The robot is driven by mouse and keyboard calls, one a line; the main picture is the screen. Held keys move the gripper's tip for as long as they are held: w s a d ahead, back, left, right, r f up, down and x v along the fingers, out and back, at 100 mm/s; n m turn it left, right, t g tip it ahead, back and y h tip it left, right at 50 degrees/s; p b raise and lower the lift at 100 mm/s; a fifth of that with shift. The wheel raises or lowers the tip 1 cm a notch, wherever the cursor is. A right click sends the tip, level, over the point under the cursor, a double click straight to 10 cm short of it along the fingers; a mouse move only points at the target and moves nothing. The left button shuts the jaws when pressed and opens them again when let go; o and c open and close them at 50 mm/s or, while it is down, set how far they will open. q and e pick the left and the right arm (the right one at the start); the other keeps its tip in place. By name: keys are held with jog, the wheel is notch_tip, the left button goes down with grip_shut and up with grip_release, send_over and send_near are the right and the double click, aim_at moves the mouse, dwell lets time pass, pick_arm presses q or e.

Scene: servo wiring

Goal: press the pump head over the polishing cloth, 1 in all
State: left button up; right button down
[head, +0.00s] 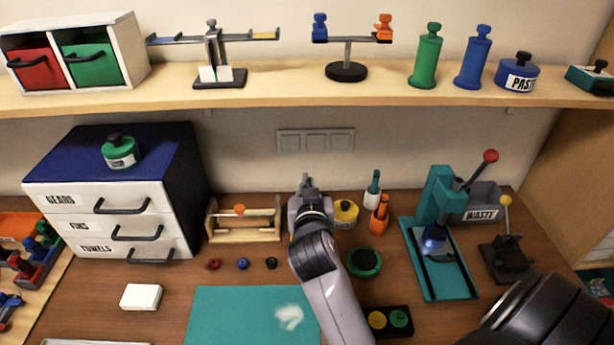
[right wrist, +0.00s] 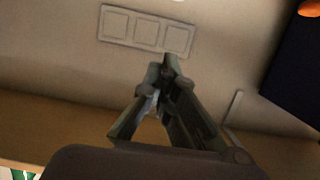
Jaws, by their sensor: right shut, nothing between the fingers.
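My right gripper (head: 307,183) is shut and empty. It points toward the back wall, above the rear of the table; its closed fingertips also show in the right wrist view (right wrist: 168,68), in front of the wall. A white bottle with a teal top (head: 373,188) and an orange bottle (head: 380,214) stand to its right, apart from it. I cannot tell for sure which carries the pump head. A flat white block (head: 141,297), perhaps the folded cloth, lies left of the teal mat (head: 230,312). A pale patch (head: 289,316) shows on the mat. My left gripper is out of view.
A yellow tin (head: 345,213) stands close beside my right arm, and a green round pot (head: 364,262) is in front of it. A teal press (head: 440,235) stands at right. A wooden rack (head: 243,222) is at left. The shelf (head: 290,98) runs above.

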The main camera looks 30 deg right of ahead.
jog(key=p+x, duration=0.3)
jog(key=x, duration=0.8)
jog(key=shift+r, duration=0.2)
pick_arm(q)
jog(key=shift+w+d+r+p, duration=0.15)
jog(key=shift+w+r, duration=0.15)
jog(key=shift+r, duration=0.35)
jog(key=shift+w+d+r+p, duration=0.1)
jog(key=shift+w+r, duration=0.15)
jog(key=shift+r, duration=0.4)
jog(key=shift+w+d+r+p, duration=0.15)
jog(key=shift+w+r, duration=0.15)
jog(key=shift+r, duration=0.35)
pick_arm(e)
jog(key=shift+s+a+f, duration=0.1)
jog(key=shift+f, duration=1)
jog(key=shift+s+a+f, duration=0.1)
jog(key=shift+f, duration=0.95)
